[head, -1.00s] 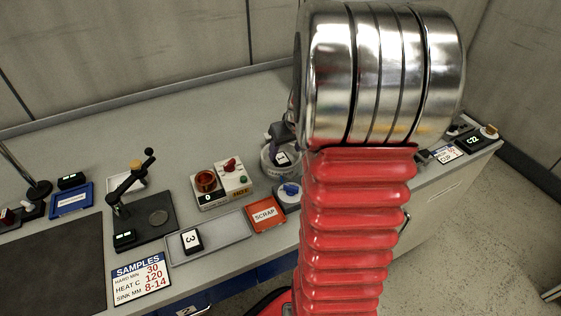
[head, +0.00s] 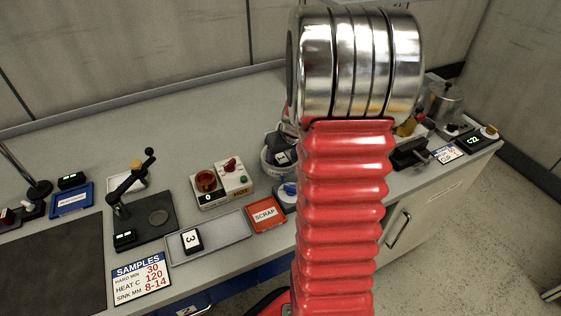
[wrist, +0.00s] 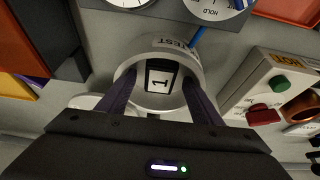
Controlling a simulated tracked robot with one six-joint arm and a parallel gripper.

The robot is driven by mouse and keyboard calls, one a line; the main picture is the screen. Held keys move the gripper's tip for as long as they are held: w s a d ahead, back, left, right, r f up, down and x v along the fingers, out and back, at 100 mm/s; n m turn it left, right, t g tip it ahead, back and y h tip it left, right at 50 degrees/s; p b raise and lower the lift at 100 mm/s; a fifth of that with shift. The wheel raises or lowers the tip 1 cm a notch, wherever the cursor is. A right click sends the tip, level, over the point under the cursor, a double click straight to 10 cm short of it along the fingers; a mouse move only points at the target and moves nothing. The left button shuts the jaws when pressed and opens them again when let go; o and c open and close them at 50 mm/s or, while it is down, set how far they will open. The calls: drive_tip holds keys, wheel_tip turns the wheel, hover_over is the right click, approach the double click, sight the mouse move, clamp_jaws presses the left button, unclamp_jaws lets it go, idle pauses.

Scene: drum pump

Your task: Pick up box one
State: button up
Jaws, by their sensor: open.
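Box one (wrist: 161,77) is a small dark block with a white label reading 1. It sits inside a round pale dish (wrist: 199,65) in the wrist view. In the head view the box (head: 283,158) shows in the dish (head: 267,165) beside my arm, partly covered. My gripper (wrist: 159,84) is open in the wrist view, with one dark finger on each side of the box at the dish. I cannot tell whether the fingers touch the box or the dish wall. In the head view my arm hides most of the gripper.
A control box (head: 222,183) with a red knob stands left of the dish. A blue-knobbed dial (head: 287,193) and an orange SCRAP tray (head: 265,214) lie in front. A grey tray (head: 221,238) holds box three (head: 192,240). A metal pot (head: 441,101) stands far right.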

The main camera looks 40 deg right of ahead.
sight(282, 159)
drive_tip(key=shift+c, duration=0.3)
drive_tip(key=c, duration=1.1)
drive_tip(key=shift+r, duration=0.15)
wheel_tip(282, 159, up, 10)
idle(0.5)
